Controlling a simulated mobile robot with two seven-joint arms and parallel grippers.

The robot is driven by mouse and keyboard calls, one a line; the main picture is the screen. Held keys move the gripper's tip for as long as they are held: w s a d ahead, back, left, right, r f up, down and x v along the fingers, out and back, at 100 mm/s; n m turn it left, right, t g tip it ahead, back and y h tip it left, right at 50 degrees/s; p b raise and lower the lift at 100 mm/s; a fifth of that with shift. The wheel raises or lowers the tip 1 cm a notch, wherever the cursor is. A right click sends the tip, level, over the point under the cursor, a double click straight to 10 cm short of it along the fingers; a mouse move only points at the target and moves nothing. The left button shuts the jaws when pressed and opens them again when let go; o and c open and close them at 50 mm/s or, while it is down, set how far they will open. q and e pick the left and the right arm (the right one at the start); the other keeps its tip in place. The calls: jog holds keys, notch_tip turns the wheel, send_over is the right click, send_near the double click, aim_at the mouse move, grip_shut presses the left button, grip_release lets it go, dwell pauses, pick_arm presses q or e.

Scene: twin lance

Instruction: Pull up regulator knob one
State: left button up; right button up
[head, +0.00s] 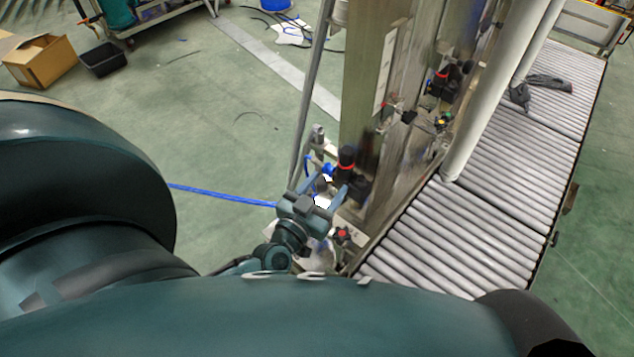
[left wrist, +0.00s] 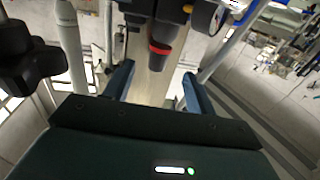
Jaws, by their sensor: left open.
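A black regulator knob with a red ring (head: 346,158) stands on the near side of the machine post. My left gripper (head: 327,187) is just below and in front of it, with its jaws open. In the left wrist view, the knob (left wrist: 160,50) lies beyond and between the two blue fingertips of my left gripper (left wrist: 158,82). There is a gap on both sides, and I see no contact. A second black knob with a red ring (head: 440,80) is farther up on the machine; I cannot tell its number. My right gripper is not in view.
The metal post (head: 365,85) rises right behind the knob. A roller conveyor (head: 470,240) runs along the right. A blue hose (head: 225,195) stretches to the left, close to my gripper. A cardboard box (head: 40,62) and black bin (head: 103,60) stand far left; open floor lies between.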

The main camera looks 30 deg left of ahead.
pick_arm(q)
jog(key=s, duration=0.3)
jog(key=shift+s, duration=0.25)
dwell(0.4)
